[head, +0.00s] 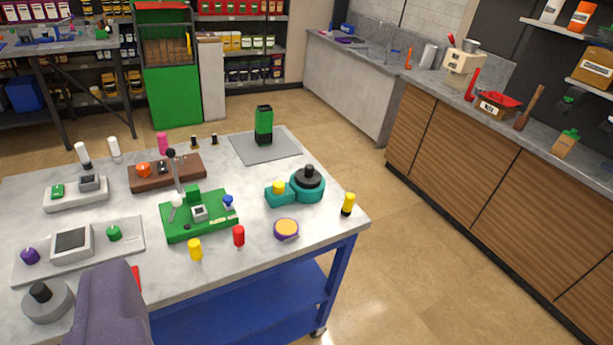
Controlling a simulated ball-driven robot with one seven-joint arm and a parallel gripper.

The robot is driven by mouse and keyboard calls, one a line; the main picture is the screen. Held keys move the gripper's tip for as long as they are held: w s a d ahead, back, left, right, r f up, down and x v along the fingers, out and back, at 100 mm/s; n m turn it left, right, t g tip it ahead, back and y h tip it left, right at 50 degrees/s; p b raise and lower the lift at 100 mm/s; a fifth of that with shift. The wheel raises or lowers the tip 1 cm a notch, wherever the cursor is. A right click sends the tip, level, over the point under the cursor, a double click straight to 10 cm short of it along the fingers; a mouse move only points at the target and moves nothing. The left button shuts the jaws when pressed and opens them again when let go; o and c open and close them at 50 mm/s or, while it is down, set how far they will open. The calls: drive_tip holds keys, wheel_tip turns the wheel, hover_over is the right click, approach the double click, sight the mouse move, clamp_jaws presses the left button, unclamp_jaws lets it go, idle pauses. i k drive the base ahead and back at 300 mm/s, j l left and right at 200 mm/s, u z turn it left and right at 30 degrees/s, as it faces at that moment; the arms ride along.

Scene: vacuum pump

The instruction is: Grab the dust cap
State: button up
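A teal device (312,192) with a black round top (308,174) stands on the worktable near its right side; it looks like the vacuum pump. A small yellow cap (278,187) sits on its left part, and this may be the dust cap. A flat purple and yellow round piece (286,229) lies apart in front of it, and a yellow piece with a black base (348,204) stands at the right edge. I cannot tell for certain which one is the dust cap. My gripper is not in view.
The worktable (320,236) also carries a green device (198,216), red (238,236) and yellow (195,249) pieces, and a grey mat (247,152) with a green block (264,125). A grey-purple shape covers the lower left. Floor is clear right of the table, before the wooden counter (500,180).

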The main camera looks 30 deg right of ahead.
sight(306, 178)
drive_tip(key=i+l+u, duration=0.25)
drive_tip(key=i+l, duration=0.15)
drive_tip(key=l, duration=0.25)
drive_tip(key=i+l+u, duration=0.15)
drive_tip(key=l, duration=0.2)
drive_tip(key=i+l+u, duration=0.15)
drive_tip(key=l, duration=0.25)
drive_tip(key=i+l+u, duration=0.1)
drive_tip(key=l, duration=0.25)
drive_tip(key=i+l+u, duration=0.15)
drive_tip(key=l, duration=0.3)
drive_tip(key=i+l+u, duration=0.1)
drive_tip(key=l, duration=0.3)
drive_tip(key=i+l+u, duration=0.15)
drive_tip(key=l, duration=0.3)
drive_tip(key=i, duration=0.05)
